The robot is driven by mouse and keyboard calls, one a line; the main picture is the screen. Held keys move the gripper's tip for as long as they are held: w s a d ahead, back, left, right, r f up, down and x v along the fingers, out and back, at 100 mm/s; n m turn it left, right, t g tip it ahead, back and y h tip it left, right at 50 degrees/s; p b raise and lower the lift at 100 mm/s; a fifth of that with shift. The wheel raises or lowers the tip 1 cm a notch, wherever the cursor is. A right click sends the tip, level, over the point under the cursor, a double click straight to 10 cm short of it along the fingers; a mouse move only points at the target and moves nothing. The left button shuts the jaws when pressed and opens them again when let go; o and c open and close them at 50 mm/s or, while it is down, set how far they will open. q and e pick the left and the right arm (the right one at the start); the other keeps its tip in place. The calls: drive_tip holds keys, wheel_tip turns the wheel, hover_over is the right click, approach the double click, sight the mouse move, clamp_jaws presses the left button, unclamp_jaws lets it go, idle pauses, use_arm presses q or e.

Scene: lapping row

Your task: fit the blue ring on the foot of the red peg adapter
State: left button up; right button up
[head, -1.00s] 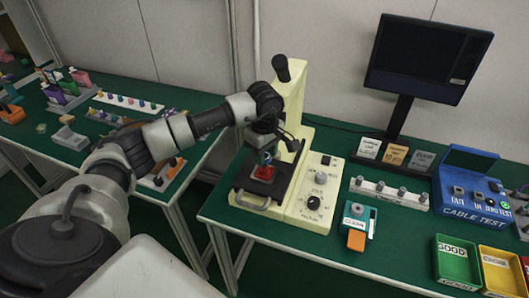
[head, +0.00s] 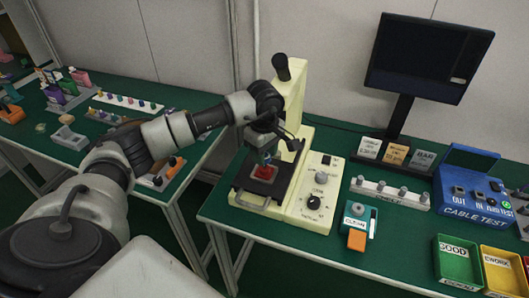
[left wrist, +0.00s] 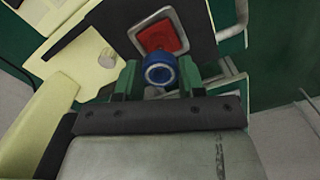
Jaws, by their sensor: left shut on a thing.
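The red peg adapter (head: 263,171) sits in a square metal-rimmed holder on the dark plate of the cream press. It shows as a red patch inside that frame in the left wrist view (left wrist: 163,36). The blue ring (left wrist: 160,69) is between the green fingers of my left gripper (left wrist: 160,80), which is shut on it, with its round opening facing the camera. In the head view my left gripper (head: 267,157) points down just above the adapter. The ring overlaps the adapter's near edge in the wrist view; I cannot tell whether they touch. My right gripper is not in view.
The press column with its black knob (head: 281,66) rises close behind my left gripper. A metal handle (head: 252,203) is at the plate's front. A teal and orange cleaner (head: 358,228), a peg rack (head: 390,193) and a blue cable tester (head: 472,200) stand to the right.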

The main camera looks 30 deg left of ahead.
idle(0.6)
use_arm(q)
drive_tip(key=shift+f+b, duration=1.55)
drive_tip(key=shift+f, duration=0.1)
drive_tip(key=o, duration=1)
wheel_tip(320, 180, up, 11)
drive_tip(key=shift+b, duration=0.45)
drive_tip(key=shift+f, duration=0.1)
